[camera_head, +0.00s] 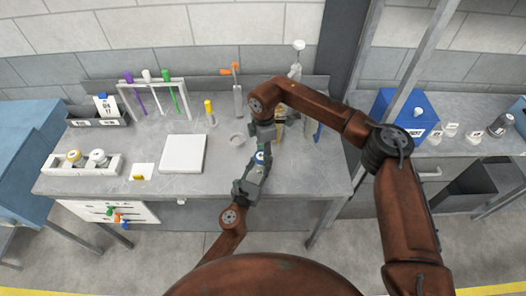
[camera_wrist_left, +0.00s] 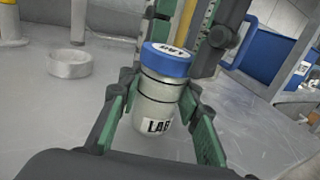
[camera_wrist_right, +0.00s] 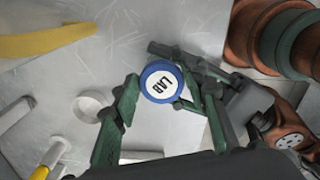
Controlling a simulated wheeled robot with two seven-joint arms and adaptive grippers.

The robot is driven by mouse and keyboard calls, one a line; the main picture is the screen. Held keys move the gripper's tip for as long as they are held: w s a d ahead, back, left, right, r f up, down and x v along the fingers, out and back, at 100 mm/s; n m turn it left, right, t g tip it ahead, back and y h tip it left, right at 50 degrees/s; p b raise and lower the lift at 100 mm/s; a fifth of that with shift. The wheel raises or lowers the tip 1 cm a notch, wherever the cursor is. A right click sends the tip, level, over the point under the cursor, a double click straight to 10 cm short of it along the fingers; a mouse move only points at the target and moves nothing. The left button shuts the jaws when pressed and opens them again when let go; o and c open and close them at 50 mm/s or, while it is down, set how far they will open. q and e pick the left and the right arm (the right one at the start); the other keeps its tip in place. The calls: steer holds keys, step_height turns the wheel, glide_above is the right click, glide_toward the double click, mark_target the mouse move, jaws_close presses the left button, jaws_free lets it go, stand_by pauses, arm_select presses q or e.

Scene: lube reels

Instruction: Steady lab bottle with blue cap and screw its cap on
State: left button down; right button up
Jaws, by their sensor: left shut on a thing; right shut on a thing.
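A small round dish (camera_head: 237,140) stands close by on the grey table. A white square plate (camera_head: 182,154), a rack of coloured tubes (camera_head: 153,85) and a yellow-capped tube (camera_head: 210,110) are to the left. A blue box (camera_head: 405,115) stands on the right-hand bench.

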steer(key=m, duration=0.3)
steer(key=shift+s+m, duration=0.2)
steer(key=shift+m, duration=0.2)
steer(key=m, duration=0.4)
steer(key=shift+s, duration=0.1)
steer(key=o, duration=0.7)
steer(key=shift+o, duration=0.2)
steer(key=shift+r, duration=2.25)
